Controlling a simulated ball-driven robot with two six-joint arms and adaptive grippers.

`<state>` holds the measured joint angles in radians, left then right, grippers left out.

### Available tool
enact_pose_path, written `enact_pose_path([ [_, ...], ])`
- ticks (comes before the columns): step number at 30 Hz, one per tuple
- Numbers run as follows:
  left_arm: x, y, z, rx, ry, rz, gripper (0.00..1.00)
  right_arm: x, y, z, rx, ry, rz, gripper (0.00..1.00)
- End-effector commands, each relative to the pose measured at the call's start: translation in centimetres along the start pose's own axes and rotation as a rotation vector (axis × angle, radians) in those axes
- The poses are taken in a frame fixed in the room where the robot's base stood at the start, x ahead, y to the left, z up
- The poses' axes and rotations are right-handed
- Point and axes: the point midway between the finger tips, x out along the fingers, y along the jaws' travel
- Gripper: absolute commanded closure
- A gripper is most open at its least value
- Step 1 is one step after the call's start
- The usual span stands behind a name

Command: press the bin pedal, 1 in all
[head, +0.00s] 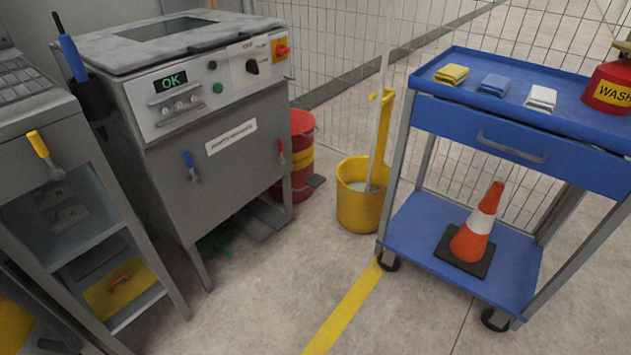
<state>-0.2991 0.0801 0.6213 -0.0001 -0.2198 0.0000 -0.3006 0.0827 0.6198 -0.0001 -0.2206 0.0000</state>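The red bin (301,128) with a yellow label stands on the floor behind the right side of the grey machine. The machine hides part of the bin's left side. I cannot tell how far down the pedal is. Neither of my grippers is in view.
The grey machine (210,110) shows "OK". A yellow mop bucket (360,212) stands right of the bin. A blue cart (520,148) carries folded cloths, a red container and an orange cone (478,228). A wire fence is behind. Floor with a yellow line is clear in front.

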Motion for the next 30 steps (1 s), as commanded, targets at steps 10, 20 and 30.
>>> enact_pose_path([
  [10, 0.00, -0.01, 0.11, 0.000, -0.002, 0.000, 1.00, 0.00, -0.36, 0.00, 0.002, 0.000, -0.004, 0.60],
  [20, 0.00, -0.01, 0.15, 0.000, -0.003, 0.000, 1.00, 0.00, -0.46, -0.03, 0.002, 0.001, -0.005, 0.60],
  [30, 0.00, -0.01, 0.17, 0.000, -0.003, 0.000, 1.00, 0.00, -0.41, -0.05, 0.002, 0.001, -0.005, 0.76],
])
